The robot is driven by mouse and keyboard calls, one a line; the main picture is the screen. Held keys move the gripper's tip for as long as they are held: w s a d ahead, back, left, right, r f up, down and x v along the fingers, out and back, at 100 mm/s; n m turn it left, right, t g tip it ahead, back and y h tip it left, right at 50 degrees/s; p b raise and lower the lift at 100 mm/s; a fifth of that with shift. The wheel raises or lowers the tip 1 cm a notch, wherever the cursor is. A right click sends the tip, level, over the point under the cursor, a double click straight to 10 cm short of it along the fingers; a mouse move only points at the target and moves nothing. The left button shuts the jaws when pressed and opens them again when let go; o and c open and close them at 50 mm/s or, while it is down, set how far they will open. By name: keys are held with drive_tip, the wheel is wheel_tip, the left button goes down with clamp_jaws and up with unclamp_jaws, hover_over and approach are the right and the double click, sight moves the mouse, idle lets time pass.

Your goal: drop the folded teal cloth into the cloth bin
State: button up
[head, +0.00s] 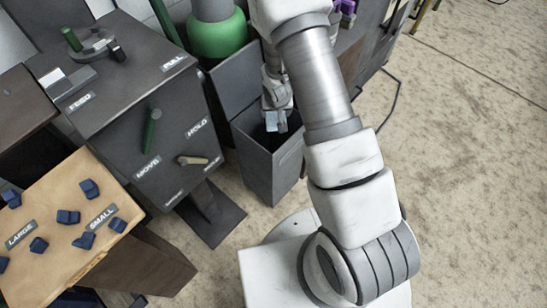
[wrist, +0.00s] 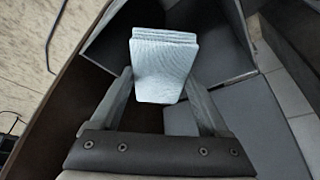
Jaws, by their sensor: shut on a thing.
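The folded cloth (wrist: 163,68), pale blue-teal with its stacked layers showing at one edge, is between the two fingers of my gripper (wrist: 160,84) in the wrist view. The gripper is shut on it. In the head view my gripper (head: 275,118) points down at the mouth of a tall dark grey open bin (head: 268,172), and a small pale blue bit of cloth (head: 271,121) shows there. Dark walls surround the cloth in the wrist view. How far the cloth is below the rim is hard to tell. The bin's floor is mostly hidden.
A dark cabinet (head: 130,100) with a green handle (head: 151,130) and labels stands left of the bin. A wooden table (head: 65,215) with several blue blocks is at the lower left. A green round object (head: 217,38) is behind the bin. The floor at right is mostly clear, with a cable (head: 393,95).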

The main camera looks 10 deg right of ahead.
drive_tip(key=shift+f+b, duration=0.3)
drive_tip(key=shift+f, duration=0.65)
drive_tip(key=o, duration=1.2)
drive_tip(key=shift+c, duration=0.2)
drive_tip(key=shift+r, duration=0.15)
drive_tip(key=p+v, duration=0.5)
drive_tip(key=v, duration=1.2)
drive_tip(key=shift+p, duration=0.4)
drive_tip(key=shift+r, duration=0.2)
